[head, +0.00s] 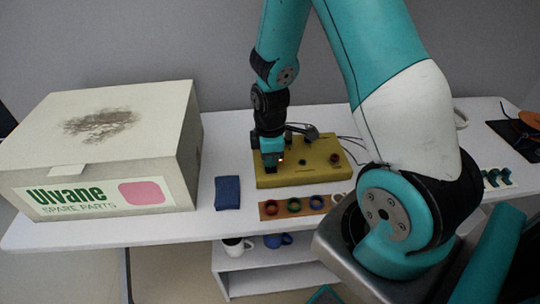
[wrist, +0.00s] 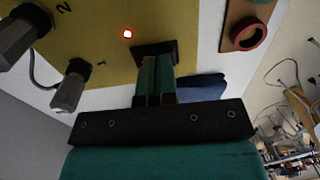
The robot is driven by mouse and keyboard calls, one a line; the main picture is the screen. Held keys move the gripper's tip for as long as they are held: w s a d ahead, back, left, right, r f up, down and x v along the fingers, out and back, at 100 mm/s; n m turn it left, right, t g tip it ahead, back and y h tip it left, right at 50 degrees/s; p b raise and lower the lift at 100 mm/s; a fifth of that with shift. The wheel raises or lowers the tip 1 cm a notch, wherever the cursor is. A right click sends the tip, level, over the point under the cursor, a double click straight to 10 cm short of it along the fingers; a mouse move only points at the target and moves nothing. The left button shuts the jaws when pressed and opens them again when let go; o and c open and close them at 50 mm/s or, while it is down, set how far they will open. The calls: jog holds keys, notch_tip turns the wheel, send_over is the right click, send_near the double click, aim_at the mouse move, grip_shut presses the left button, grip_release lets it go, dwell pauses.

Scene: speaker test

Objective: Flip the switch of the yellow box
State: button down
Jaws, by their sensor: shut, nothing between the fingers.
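The yellow box (head: 318,172) lies on the white table, with dark knobs and cables on its top. My gripper (head: 270,163) is shut and points down at the box's left end. In the wrist view my shut fingers (wrist: 156,72) reach a black square base (wrist: 142,49) on the yellow surface (wrist: 205,22); the switch lever there is hidden by the fingers, and I cannot tell if they touch it. A small red lamp (wrist: 127,33) glows beside it. Two grey plugs (wrist: 68,92) stand near the printed numbers 1 and 2.
A large carton (head: 95,150) stands at the left, with a folded blue cloth (head: 228,193) between it and the box. A strip with colored rings (head: 294,206) lies in front of the box. Mugs (head: 236,247) stand on a lower shelf.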

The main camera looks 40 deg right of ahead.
jog(key=r+p, duration=0.5)
jog(key=shift+w+d+r, duration=0.15)
jog(key=shift+w, duration=0.15)
notch_tip(320, 180, up, 9)
jog(key=w+b, duration=0.1)
jog(key=shift+d+f, duration=0.2)
jog(key=shift+d, duration=0.15)
